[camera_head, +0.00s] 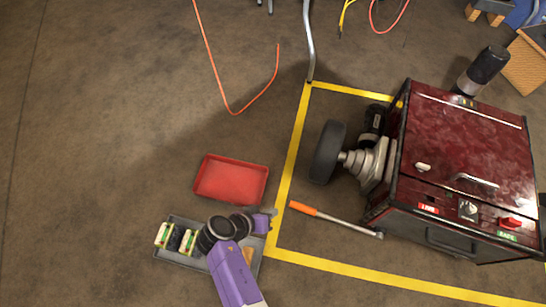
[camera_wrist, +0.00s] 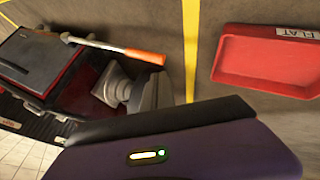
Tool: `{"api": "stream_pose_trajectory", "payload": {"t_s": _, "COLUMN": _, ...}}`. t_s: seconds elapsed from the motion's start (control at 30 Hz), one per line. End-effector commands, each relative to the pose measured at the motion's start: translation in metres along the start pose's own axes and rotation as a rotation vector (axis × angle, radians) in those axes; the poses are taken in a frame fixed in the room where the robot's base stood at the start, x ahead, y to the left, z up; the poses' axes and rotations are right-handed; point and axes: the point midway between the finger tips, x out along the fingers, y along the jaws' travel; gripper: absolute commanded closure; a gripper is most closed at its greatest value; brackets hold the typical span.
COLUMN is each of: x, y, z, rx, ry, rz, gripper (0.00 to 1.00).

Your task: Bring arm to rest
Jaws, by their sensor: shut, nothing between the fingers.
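My purple and black arm reaches up from the bottom of the head view, over a grey tray (camera_head: 183,262). My gripper (camera_head: 271,213) is small there, folded out to the right near the yellow floor line. It is shut with nothing in it. In the wrist view a purple casing with a black edge and a small lit indicator fills the lower part; no fingertips can be made out there.
A red tray (camera_head: 231,180) labelled FLAT in the wrist view (camera_wrist: 268,62) lies just above the grey tray. Floor at left is clear.

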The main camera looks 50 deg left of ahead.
Motion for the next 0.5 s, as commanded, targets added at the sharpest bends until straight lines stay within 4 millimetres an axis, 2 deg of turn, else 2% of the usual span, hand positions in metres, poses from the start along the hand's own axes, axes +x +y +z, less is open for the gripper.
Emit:
{"api": "stream_pose_trajectory", "payload": {"t_s": 0.43, "x": 0.0001, "y": -0.0004, "z": -0.0005, "rx": -0.014, "ry": 0.002, "rz": -0.002, "gripper": 1.0}}
{"api": "stream_pose_trajectory", "payload": {"t_s": 0.5, "x": 0.0, "y": -0.0066, "z": -0.005, "rx": -0.046, "ry": 0.021, "rz": -0.027, "gripper": 1.0}}
